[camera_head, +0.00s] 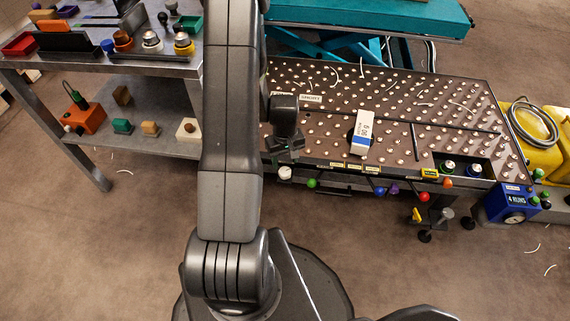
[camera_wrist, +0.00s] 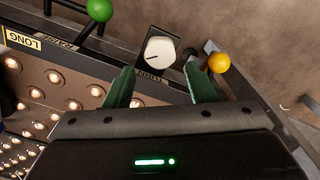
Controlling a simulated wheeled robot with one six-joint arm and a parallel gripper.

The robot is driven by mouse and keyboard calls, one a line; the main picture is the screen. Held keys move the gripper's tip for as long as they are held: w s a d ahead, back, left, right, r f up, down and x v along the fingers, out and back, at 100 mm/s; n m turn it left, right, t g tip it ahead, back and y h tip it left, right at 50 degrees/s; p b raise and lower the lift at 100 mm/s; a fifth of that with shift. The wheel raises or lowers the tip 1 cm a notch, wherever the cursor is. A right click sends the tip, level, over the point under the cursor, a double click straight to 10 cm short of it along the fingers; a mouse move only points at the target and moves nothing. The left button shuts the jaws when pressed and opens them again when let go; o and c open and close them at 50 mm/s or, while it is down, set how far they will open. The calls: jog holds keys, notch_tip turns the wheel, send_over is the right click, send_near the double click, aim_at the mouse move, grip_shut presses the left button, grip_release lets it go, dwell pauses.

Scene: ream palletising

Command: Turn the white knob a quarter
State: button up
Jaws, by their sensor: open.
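The white knob (camera_wrist: 159,51) is round, with a dark pointer line, on a dark plate with a label partly reading "TURN". It lies just beyond my gripper's fingertips in the wrist view, near the middle between them. In the head view the white knob (camera_head: 285,173) is on the table's front edge at its left end, just below my gripper (camera_head: 284,150). My gripper (camera_wrist: 160,84) has two green fingers spread apart with nothing between them. The fingers do not appear to touch the knob.
A green ball knob (camera_wrist: 100,10) and a yellow ball knob (camera_wrist: 219,63) flank the white knob in the wrist view. The studded table (camera_head: 440,85) carries a white and blue box (camera_head: 362,133). A shelf bench (camera_head: 150,67) stands at left.

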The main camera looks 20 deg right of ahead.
aim_at(285, 171)
notch_tip(285, 171, up, 9)
jog(key=p, duration=0.2)
jog(key=shift+f, duration=0.2)
